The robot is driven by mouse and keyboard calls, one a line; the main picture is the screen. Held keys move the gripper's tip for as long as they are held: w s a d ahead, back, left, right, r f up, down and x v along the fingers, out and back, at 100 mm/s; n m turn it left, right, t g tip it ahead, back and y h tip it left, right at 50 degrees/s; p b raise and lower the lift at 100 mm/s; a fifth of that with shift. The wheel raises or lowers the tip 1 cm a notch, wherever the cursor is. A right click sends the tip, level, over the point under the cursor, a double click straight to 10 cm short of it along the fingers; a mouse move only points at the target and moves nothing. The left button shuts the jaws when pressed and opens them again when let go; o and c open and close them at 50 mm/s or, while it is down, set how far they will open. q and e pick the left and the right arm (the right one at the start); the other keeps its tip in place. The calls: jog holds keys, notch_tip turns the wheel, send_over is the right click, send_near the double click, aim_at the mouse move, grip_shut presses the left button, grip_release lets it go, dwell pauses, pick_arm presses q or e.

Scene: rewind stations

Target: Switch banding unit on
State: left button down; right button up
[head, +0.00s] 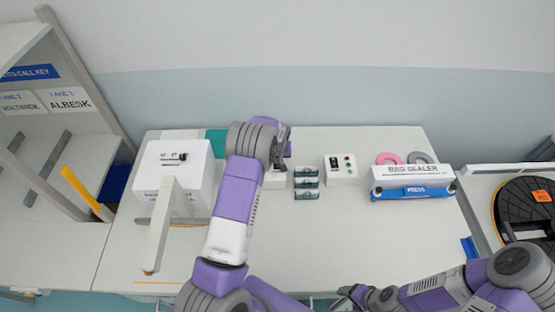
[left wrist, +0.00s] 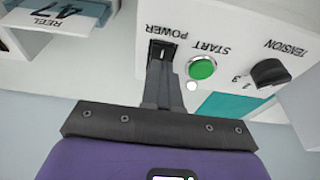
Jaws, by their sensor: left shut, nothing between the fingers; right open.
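In the left wrist view a white control panel (left wrist: 225,30) appears upside down, marked POWER, START and TENSION. It has a black power switch (left wrist: 161,50), a green start button (left wrist: 202,67), a small white lamp (left wrist: 192,86) and a black tension knob (left wrist: 270,72). My left gripper (left wrist: 161,68) is shut and empty, its tips at the power switch; I cannot tell whether they touch. In the head view my left gripper (head: 281,150) and arm hide most of a low white box (head: 275,180). My right gripper (head: 350,292) is open near the table's front edge.
Small labelled reel boxes (head: 306,180) and a switch box (head: 341,170) stand to the right. Farther right is the bag sealer (head: 411,173). A large white machine with an arm (head: 175,160) stands left. The front table area (head: 340,240) is clear.

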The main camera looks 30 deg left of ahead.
pick_arm(q)
jog(key=v, duration=0.1)
jog(key=p+v, duration=0.1)
jog(key=v, duration=0.2)
jog(key=shift+w+a+p, duration=0.15)
jog(key=shift+w+p, duration=0.15)
jog(key=shift+p, duration=0.05)
jog(key=s+d+r+b, duration=0.1)
jog(key=s+r, duration=0.3)
jog(key=r, duration=0.4)
jog(key=shift+d+r, duration=0.15)
jog(key=shift+d, duration=0.55)
jog(key=shift+s, duration=0.1)
